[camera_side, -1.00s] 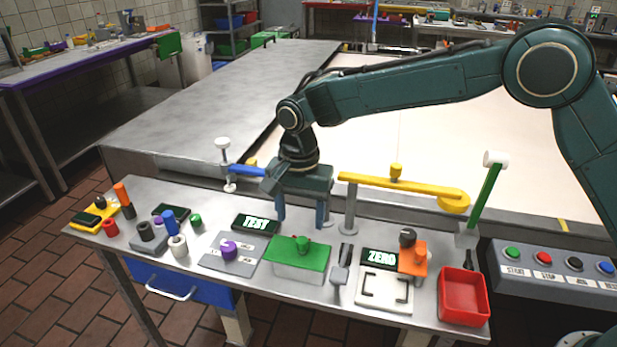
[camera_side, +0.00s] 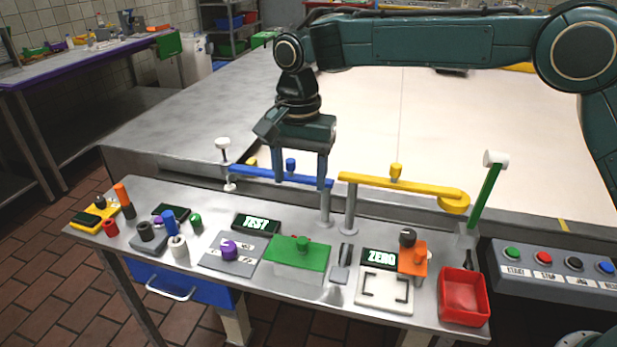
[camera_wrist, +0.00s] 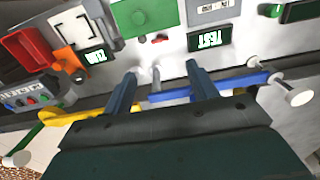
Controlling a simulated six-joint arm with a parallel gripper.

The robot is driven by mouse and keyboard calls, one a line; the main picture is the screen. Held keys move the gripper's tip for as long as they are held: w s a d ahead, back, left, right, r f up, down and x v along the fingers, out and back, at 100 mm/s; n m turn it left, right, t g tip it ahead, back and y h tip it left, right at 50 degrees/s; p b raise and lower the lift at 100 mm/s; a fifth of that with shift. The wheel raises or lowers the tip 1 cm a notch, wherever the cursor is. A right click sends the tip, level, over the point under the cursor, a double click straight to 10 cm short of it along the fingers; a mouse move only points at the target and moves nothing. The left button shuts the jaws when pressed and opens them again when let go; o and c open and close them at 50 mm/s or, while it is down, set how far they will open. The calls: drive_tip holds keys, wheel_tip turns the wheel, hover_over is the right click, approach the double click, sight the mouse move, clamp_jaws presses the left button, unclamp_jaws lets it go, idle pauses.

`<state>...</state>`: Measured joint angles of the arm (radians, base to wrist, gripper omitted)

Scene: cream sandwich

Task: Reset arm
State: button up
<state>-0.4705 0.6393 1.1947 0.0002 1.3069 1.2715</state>
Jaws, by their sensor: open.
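My gripper (camera_side: 300,178) is open and empty, with its two blue fingers pointing down. In the side view it is raised in front of or above the blue bar (camera_side: 262,172) at the back of the steel table. In the wrist view the fingers (camera_wrist: 160,88) are spread apart, with the blue bar (camera_wrist: 228,84) running across behind them. I cannot tell whether the fingers touch the bar.
A yellow bar (camera_side: 370,184) on a post and a green lever (camera_side: 484,200) with a white head stand to the right. A red bin (camera_side: 463,297), a grey panel with a purple knob (camera_side: 229,250) and several small cylinders occupy the table. The large pale surface (camera_side: 430,120) behind is mostly clear.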

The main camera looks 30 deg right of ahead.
drive_tip(key=s+d+r+n+t, duration=0.1)
drive_tip(key=s+d+r+n, duration=0.1)
drive_tip(key=s+d+r, duration=0.5)
drive_tip(key=s+d+r+n+t, duration=0.2)
drive_tip(key=s+d+r+n, duration=0.15)
drive_tip(key=s+d, duration=0.5)
drive_tip(key=s+d+f+n+t, duration=0.1)
drive_tip(key=s+d, duration=0.3)
drive_tip(key=s, duration=0.4)
drive_tip(key=s+d+f+n+t, duration=0.1)
drive_tip(key=s+d+f+n, duration=0.1)
drive_tip(key=s+d, duration=0.3)
drive_tip(key=s+f, duration=0.1)
drive_tip(key=s, duration=0.2)
drive_tip(key=shift+d+f+n+t, duration=0.2)
drive_tip(key=shift+d+n+t, duration=0.05)
drive_tip(key=shift+n+t, duration=0.1)
drive_tip(key=shift+w, duration=0.1)
drive_tip(key=shift+c, duration=0.5)
